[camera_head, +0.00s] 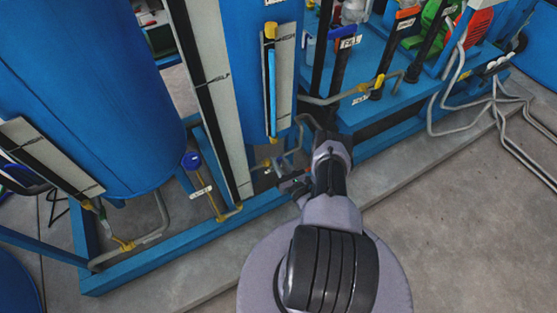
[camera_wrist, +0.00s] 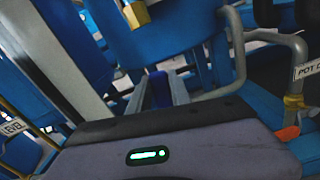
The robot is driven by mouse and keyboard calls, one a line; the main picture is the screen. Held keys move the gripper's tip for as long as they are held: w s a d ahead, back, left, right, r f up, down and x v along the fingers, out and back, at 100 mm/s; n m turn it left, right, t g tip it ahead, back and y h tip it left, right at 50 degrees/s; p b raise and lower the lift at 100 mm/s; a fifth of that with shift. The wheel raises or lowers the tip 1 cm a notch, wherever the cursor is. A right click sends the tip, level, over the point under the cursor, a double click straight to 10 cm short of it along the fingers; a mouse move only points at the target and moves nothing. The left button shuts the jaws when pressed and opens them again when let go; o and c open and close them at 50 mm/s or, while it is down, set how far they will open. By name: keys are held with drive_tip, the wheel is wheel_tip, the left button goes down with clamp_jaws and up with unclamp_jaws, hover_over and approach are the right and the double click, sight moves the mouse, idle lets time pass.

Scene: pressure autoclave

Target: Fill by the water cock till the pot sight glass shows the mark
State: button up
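The sight glass (camera_head: 271,90) is a thin upright tube with yellow end fittings on a pale panel in the head view. Bright blue fills most of it, topping out just below the upper fitting. Dark lines cross the panel near its top and bottom; which is the mark is unclear. A blue-topped cock (camera_head: 191,161) with a white tag stands to the left; whether it is the water cock is unreadable. In the wrist view two grey prongs flank a dark blue piece (camera_wrist: 160,90); contact is unclear.
A large blue tank (camera_head: 90,90) stands at left. A second blue-handled valve (camera_head: 341,32) is at upper right. A bent grey pipe with a "POT D..." tag (camera_wrist: 307,68) runs close beside my gripper. Blue frame rails edge the skid; bare floor (camera_head: 460,220) lies at right.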

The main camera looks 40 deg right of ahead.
clamp_jaws()
drive_tip(key=shift+r, duration=0.1)
idle(1.0)
